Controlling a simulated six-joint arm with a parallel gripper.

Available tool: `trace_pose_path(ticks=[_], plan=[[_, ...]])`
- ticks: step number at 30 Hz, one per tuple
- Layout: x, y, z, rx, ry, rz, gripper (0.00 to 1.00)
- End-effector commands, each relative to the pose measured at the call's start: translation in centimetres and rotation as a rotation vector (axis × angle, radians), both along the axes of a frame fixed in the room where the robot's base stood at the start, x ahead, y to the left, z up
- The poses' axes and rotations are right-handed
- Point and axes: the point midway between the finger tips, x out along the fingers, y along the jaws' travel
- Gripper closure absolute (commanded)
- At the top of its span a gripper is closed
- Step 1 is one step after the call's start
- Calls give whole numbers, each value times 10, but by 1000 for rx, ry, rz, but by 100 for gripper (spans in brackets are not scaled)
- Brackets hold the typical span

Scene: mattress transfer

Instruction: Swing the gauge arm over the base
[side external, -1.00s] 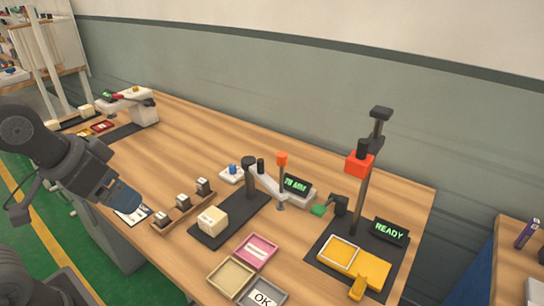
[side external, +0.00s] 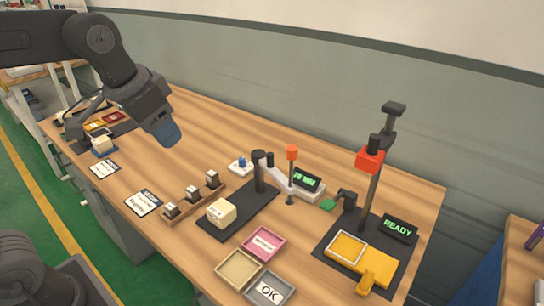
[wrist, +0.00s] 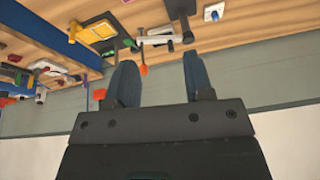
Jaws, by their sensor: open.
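The gauge arm (side external: 276,178) is a light grey bar on a black post (side external: 259,172), with an orange-topped knob (side external: 292,153) near its free end. It points right, off to the side of the dark base plate (side external: 240,210). A cream block (side external: 222,212) sits on the front part of that base. My gripper (side external: 167,134) is in the air to the left of the gauge, well apart from it. In the wrist view my gripper (wrist: 158,72) has its two blue fingers spread with nothing between; the gauge arm (wrist: 158,38) and orange knob (wrist: 143,70) show beyond them.
A tall red-headed press (side external: 370,160) with a yellow fixture is further right. Pink (side external: 264,243), tan and grey trays are in front.

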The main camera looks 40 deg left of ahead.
Motion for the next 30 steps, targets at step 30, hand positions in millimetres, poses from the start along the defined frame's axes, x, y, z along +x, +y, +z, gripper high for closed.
trace_pose_path(ticks=[30], plan=[[271, -20, -72, 81, 370, -413, 53]])
